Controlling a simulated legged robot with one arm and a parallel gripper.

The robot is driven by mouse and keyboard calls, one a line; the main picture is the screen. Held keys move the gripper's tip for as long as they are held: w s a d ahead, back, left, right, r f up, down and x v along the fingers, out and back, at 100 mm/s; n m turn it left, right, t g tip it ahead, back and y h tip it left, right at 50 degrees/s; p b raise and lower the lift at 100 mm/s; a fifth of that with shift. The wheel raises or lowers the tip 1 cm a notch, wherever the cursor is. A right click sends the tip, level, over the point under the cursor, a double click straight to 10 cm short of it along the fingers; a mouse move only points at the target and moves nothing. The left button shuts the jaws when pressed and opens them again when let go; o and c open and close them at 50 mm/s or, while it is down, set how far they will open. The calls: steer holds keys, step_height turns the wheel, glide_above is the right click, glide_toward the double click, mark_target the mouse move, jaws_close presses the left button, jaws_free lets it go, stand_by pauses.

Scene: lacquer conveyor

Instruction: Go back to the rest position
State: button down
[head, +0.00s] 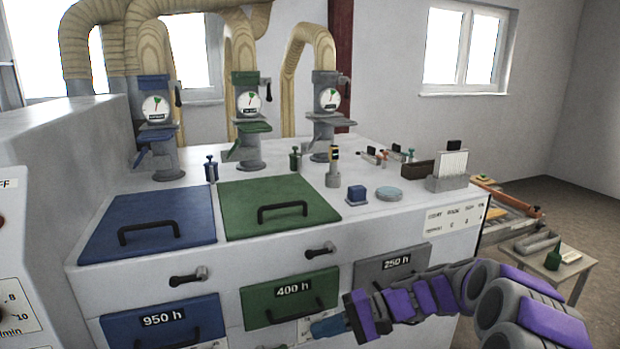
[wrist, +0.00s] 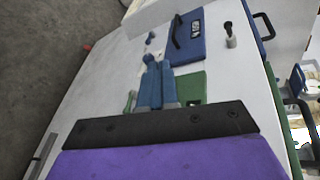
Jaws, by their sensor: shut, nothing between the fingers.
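My gripper (head: 328,326) is low in front of the white cabinet in the head view, before the lower drawers. Its blue fingers are together with nothing between them. In the wrist view, my gripper (wrist: 152,68) points along the cabinet front, which shows tilted. The blue drawer labelled 950 h (head: 163,323) and the green drawer labelled 400 h (head: 289,297) are shut. The grey drawer labelled 250 h (head: 393,264) is partly hidden behind my arm.
Three gauge columns stand behind. A low table (head: 545,262) with a green bottle stands at the right.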

steer(key=s+r+n+g+h, duration=0.15)
steer(key=s+h, duration=0.55)
steer(key=s, duration=1.3)
steer(key=s+d+f+t+h, duration=0.1)
steer(key=s+d+f+h, duration=0.2)
steer(key=s+d+h, duration=0.4)
steer(key=shift+s+d+n, duration=0.35)
steer(key=shift+s+d, duration=1.55)
steer(key=shift+s, duration=1.95)
steer(key=shift+t, duration=0.25)
